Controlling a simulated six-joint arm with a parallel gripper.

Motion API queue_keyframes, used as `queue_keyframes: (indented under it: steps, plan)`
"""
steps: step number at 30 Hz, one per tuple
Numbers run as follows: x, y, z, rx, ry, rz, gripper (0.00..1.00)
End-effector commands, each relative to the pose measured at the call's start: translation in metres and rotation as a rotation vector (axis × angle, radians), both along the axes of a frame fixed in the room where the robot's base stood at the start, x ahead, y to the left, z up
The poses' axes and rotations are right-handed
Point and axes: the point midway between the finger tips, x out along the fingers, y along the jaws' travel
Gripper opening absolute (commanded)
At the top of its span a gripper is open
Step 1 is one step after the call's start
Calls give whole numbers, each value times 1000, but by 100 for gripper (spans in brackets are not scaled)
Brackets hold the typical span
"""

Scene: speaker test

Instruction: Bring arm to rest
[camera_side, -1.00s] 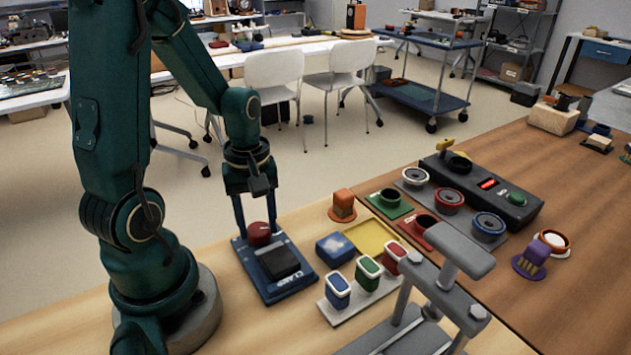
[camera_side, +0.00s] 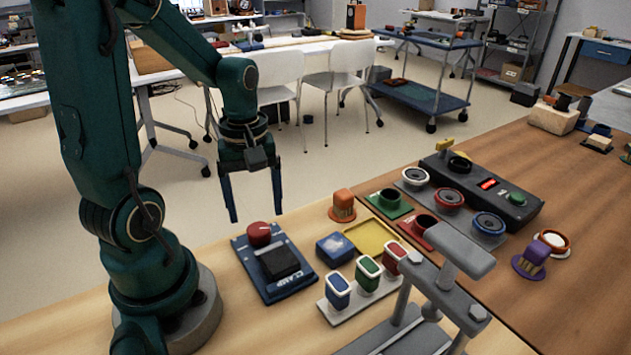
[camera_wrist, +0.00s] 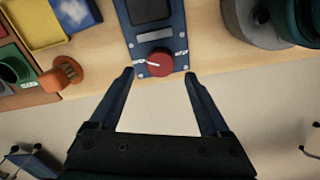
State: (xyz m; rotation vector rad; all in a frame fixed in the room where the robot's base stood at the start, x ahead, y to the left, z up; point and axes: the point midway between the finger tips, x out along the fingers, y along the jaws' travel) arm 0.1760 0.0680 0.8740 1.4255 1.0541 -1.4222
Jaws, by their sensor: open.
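My gripper (camera_side: 256,218) is open and empty, raised above the left workbench near its back edge. Its two blue fingers are spread apart. The blue clamp box (camera_side: 273,262) lies on the bench below it, with a red knob (camera_side: 259,234) and a dark block (camera_side: 281,263) on its top. In the wrist view the red knob (camera_wrist: 160,62) shows beyond and between the fingertips (camera_wrist: 160,75), apart from them. A white line marks the knob's face, with small lettering on both sides of it.
A blue block (camera_side: 335,249), a yellow tray (camera_side: 371,238) and an orange piece (camera_side: 342,204) lie to the right. A grey press-like stand (camera_side: 440,285) is at the front. A black box with a red display (camera_side: 488,184) stands farther right. Open floor lies behind the bench.

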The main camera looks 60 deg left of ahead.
Motion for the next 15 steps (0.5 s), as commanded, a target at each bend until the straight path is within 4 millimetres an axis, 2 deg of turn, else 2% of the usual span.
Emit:
queue_keyframes:
  steps: [4, 15]
  plan:
    - [0, 0, 10, 1, -2, 0, 81]
    - [0, -2, 11, 1, -1, -8, 81]
